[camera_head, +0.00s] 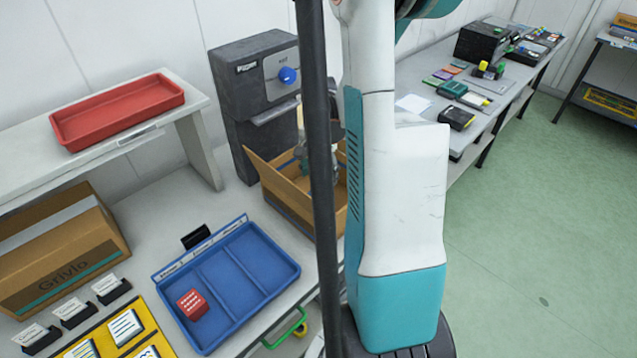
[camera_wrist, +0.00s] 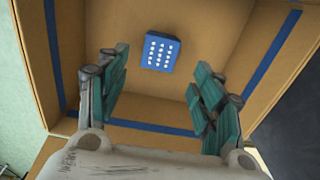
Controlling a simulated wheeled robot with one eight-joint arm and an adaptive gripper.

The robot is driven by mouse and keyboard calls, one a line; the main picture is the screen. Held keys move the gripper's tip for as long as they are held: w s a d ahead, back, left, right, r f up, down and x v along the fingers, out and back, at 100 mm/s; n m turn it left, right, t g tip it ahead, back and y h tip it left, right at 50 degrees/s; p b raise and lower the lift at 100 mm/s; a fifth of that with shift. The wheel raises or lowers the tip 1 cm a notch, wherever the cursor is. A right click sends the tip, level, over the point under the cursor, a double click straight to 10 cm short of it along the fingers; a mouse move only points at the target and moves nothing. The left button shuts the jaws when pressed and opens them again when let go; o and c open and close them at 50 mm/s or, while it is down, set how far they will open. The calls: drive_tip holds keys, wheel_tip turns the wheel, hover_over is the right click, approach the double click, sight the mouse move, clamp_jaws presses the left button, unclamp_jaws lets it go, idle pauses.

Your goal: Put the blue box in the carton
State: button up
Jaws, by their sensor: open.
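The blue box (camera_wrist: 160,52), a small cube with white marks on one face, lies on the floor of the open carton (camera_wrist: 208,32) in the wrist view. My gripper (camera_wrist: 158,88) is open, its two teal-padded fingers apart on either side with nothing between them. The blue box is beyond the fingertips and apart from them. In the head view the carton (camera_head: 268,192) stands open at the end of the bench, partly hidden by a dark post and my arm. The blue box cannot be seen in that view.
A blue tray (camera_head: 285,268) with compartments holds a red box (camera_head: 191,304) in its left one. A dark machine with a blue knob (camera_head: 287,75) stands behind the carton. A closed carton (camera_head: 62,250) and a red tray (camera_head: 118,110) are at the left.

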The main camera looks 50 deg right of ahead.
wheel_tip(320, 180, up, 4)
drive_tip(key=shift+f+p, duration=0.2)
drive_tip(key=shift+p, duration=0.15)
drive_tip(key=shift+c, duration=0.5)
idle(0.5)
